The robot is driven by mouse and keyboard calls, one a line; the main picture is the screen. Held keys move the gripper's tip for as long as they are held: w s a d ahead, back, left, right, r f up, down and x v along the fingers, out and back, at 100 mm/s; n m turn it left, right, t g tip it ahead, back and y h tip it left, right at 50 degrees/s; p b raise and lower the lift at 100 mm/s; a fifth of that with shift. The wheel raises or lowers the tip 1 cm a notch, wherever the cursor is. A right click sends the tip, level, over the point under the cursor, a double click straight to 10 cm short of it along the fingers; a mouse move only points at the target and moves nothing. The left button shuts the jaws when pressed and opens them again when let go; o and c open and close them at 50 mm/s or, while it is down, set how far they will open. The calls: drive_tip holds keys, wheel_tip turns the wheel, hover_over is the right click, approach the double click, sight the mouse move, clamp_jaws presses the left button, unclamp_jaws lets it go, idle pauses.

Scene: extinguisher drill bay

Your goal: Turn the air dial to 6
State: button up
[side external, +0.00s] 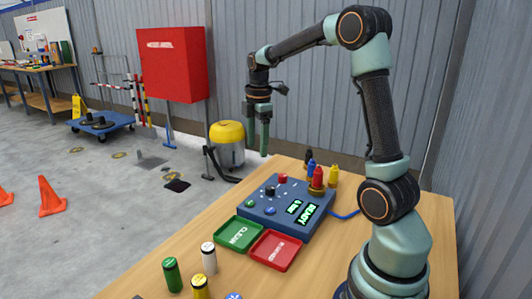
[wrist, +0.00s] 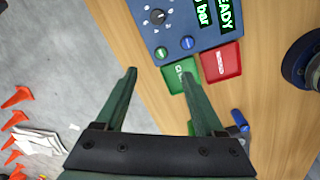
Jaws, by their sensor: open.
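The blue control box (side external: 318,221) stands on the wooden table. Its air dial is a small black knob on a light scale, on the box top in the side view (side external: 270,190) and at the top edge of the wrist view (wrist: 157,16). I cannot read the dial's setting. The lit green display (side external: 303,211) shows READY above a bar reading; its digit is too small to be sure of. My gripper (side external: 258,140) is open and empty, high above the box and apart from it. Its two green fingers (wrist: 159,75) also show in the wrist view.
A green tray (side external: 222,234) and a red tray (side external: 262,256) lie in front of the box. Colored bottles (side external: 318,178) stand at its back. Green, white and yellow cylinders (side external: 172,275) stand near the table's front. The air around my gripper is clear.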

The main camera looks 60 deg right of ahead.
sight(270, 187)
drive_tip(key=d+f+n+g, duration=0.1)
drive_tip(key=d+f+n, duration=0.2)
drive_tip(key=d+f, duration=0.25)
drive_tip(key=shift+y, duration=0.3)
drive_tip(key=f, duration=1.1)
drive_tip(key=shift+s+d, duration=0.25)
drive_tip(key=shift+d, duration=0.1)
clamp_jaws()
